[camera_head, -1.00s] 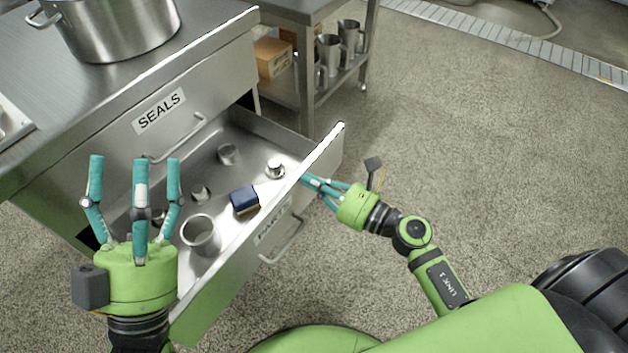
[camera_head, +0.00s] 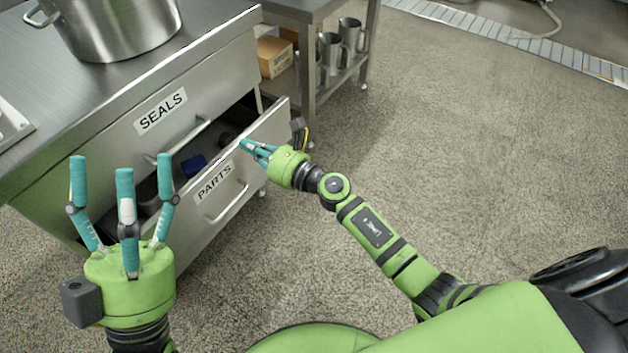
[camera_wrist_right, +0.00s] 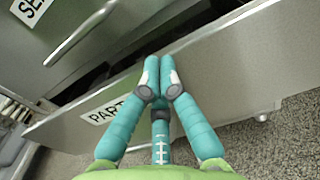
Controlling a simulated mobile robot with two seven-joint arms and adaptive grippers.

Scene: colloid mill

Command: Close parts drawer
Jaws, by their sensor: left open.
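The parts drawer (camera_head: 232,184), with its PARTS label and bar handle, is partly open below the SEALS drawer (camera_head: 170,121). A gap shows a blue box (camera_head: 193,165) and a metal cup inside; the rest of the inside is hidden. My right gripper (camera_head: 246,147) is at the drawer front's upper part, near its right half. In the right wrist view its fingertips (camera_wrist_right: 160,62) are together against the drawer front (camera_wrist_right: 225,72), with nothing seen between them. My left gripper (camera_head: 122,165) is open and empty, fingers up, in front of the cabinet's left part.
A large steel pot (camera_head: 118,25) stands on the cabinet top. A side table (camera_head: 308,95) with metal jugs and a cardboard box (camera_head: 274,57) on its shelf is behind. The floor (camera_head: 450,160) at the right is clear.

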